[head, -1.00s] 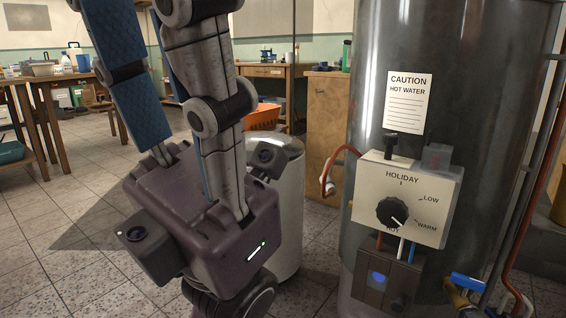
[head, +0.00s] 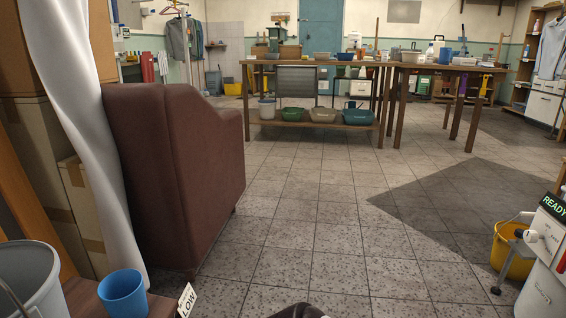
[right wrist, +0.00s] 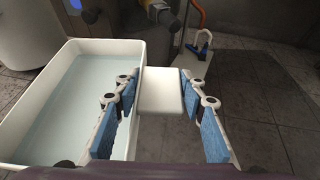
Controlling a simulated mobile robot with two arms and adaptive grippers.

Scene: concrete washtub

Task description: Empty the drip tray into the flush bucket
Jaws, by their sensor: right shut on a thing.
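In the right wrist view, the white drip tray (right wrist: 142,62) holds a broad pool of clear liquid and looks roughly level. My right gripper (right wrist: 158,92) is shut on the flat white tab at its side, with blue pads on both sides of the tab. I cannot tell whether the tray rests on the floor. In the head view, a grey bucket (head: 28,275) stands at the lower left and a yellow bucket (head: 512,252) at the right edge; neither shows a label naming it the flush bucket. My left gripper is out of view.
A brown armchair (head: 175,170) stands at left. Tables with tubs (head: 310,62) stand at the back. The tiled floor (head: 310,220) between is open. A tap or valve (right wrist: 160,12) is just beyond the tray.

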